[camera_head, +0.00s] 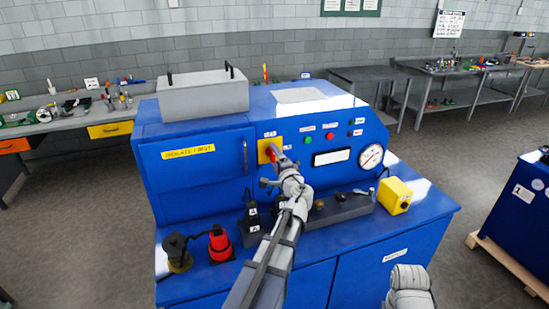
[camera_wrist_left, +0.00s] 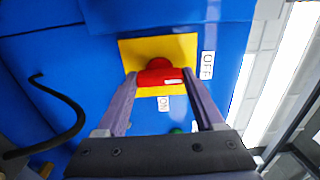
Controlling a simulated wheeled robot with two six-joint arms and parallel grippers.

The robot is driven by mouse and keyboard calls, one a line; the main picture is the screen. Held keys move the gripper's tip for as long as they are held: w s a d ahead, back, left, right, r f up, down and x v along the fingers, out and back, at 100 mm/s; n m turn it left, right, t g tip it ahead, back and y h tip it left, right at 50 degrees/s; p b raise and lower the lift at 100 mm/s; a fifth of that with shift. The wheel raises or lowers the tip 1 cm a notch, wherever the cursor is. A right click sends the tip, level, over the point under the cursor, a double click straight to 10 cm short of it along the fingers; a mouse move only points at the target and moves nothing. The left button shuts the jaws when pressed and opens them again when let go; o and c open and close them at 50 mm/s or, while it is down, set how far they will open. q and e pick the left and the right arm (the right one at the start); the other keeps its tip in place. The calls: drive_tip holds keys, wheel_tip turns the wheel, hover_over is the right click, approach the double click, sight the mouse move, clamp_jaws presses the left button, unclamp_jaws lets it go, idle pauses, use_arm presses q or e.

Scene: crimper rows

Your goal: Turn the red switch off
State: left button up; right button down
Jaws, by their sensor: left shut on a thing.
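The red switch (camera_wrist_left: 160,74) is a red knob on a yellow plate (camera_wrist_left: 128,50) on the blue machine's front panel. It has a small white mark on its face. In the left wrist view, an OFF label (camera_wrist_left: 208,65) is to the right of the plate and an ON label (camera_wrist_left: 164,103) is below the knob. My left gripper (camera_wrist_left: 158,84) is shut on the knob, one finger on each side. In the head view the yellow plate (camera_head: 263,152) shows behind my left gripper (camera_head: 275,152), which mostly hides the knob.
Buttons and a round gauge (camera_head: 371,156) are right of the switch. A yellow box (camera_head: 395,196), black-and-red plug-like parts (camera_head: 220,243) and a grey block (camera_head: 340,208) stand on the ledge below. A black handle (camera_wrist_left: 70,125) curves near my left gripper.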

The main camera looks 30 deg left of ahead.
idle(0.4)
use_arm(q)
drive_tip(key=o, duration=1.4)
drive_tip(key=v, duration=0.7)
drive_tip(key=shift+s+d, duration=0.25)
drive_tip(key=shift+d, duration=0.05)
